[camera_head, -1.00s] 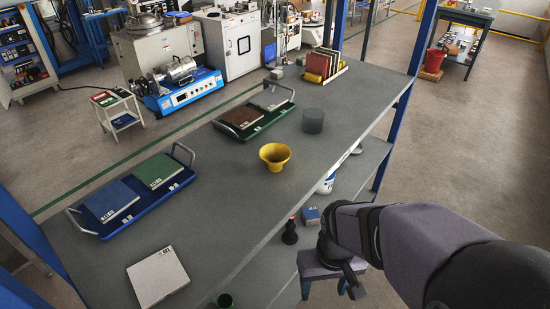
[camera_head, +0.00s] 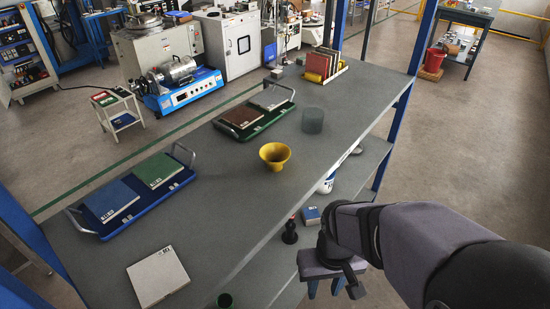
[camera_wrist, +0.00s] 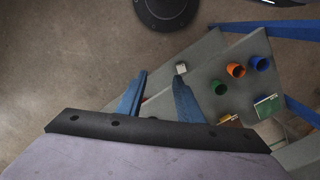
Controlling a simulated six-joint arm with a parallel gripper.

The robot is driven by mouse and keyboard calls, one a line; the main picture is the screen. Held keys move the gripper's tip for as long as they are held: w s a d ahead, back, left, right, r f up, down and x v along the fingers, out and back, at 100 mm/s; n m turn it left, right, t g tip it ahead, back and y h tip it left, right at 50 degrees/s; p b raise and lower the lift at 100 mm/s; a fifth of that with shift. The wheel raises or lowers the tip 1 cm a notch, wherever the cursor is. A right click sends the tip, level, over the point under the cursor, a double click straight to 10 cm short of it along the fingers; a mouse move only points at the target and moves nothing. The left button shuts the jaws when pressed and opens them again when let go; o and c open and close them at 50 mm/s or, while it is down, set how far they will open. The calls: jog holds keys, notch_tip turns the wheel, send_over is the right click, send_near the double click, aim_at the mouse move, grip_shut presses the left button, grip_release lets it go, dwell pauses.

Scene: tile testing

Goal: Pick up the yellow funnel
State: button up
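The yellow funnel (camera_head: 275,156) stands on the grey upper shelf (camera_head: 240,208), near its middle, wide mouth up. My gripper (camera_head: 325,292) is in front of the shelf's near edge, to the right of and nearer than the funnel, and well apart from it. In the wrist view, its two blue fingers (camera_wrist: 161,77) are spread with nothing between them. The funnel does not show in the wrist view.
Green (camera_wrist: 220,88), orange (camera_wrist: 236,70) and blue (camera_wrist: 260,63) cups show in the wrist view.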

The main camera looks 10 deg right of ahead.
jog(key=w+d+r+m+t+p, duration=0.1)
jog(key=w+r+m+t+p, duration=0.25)
jog(key=w+r+p, duration=0.4)
jog(key=n+t+y+b, duration=0.1)
jog(key=n+t+b, duration=0.2)
jog(key=n+t, duration=0.25)
send_near(267, 184)
jog(key=shift+m+t, duration=0.4)
jog(key=d+f, duration=0.1)
jog(key=d, duration=0.2)
jog(key=w+d+f, duration=0.1)
jog(key=shift+w+d+f, duration=0.1)
jog(key=shift+d+f, duration=0.1)
jog(key=shift+f, duration=0.15)
jog(key=w+a+n+t, duration=0.1)
jog(key=w+a+r+n+t+b, duration=0.1)
jog(key=a+n, duration=0.1)
jog(key=w+a+r+n+t, duration=0.1)
jog(key=n, duration=0.1)
jog(key=shift+w+a+r+b, duration=0.15)
jog(key=shift+a+b, duration=0.1)
jog(key=shift+b, duration=0.15)
jog(key=shift+w+a+r+n+t, duration=0.15)
jog(key=shift+r+n+t, duration=0.1)
jog(key=shift+n+t, duration=0.2)
jog(key=shift+w+a+r+n+t, duration=0.1)
jog(key=shift+a+r+n+t, duration=0.1)
jog(key=shift+r+n+t, duration=0.25)
jog(key=shift+w, duration=0.15)
